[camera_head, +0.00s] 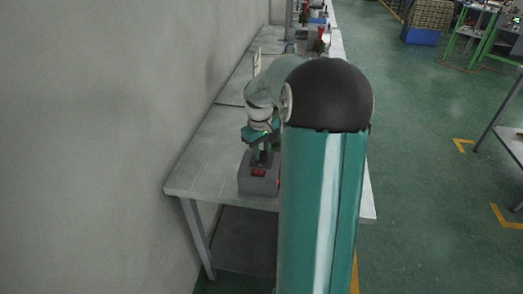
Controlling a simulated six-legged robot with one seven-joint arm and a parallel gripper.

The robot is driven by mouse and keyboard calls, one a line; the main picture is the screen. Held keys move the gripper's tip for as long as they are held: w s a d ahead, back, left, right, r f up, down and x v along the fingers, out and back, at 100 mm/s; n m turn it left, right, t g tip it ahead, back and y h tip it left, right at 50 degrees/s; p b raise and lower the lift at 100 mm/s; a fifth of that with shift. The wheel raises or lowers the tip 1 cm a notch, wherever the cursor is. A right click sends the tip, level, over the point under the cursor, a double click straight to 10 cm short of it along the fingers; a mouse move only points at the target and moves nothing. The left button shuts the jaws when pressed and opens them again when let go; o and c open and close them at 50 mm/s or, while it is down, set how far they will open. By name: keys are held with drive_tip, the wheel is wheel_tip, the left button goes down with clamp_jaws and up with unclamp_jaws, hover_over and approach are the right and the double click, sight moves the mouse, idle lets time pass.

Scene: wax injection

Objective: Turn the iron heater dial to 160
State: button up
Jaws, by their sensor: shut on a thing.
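The iron heater (248,182) is a small grey box near the front end of the long grey table. A red switch (258,172) shows on the side facing the camera. My gripper (263,158) points down onto the top of the box and is shut on the dial there. The dial itself is hidden by the fingers, so its setting cannot be read. My teal arm with its black joint covers the right side of the box.
The table (205,160) runs back along the grey wall (90,130). Its left front part is bare. Several small items stand at its far end. Green floor (430,190) lies to the right, with a blue bin (421,36) and other tables beyond.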

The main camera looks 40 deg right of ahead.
drive_tip(key=o, duration=1)
drive_tip(key=shift+r, duration=0.1)
drive_tip(key=r, duration=1.3)
drive_tip(key=shift+a+r, duration=0.3)
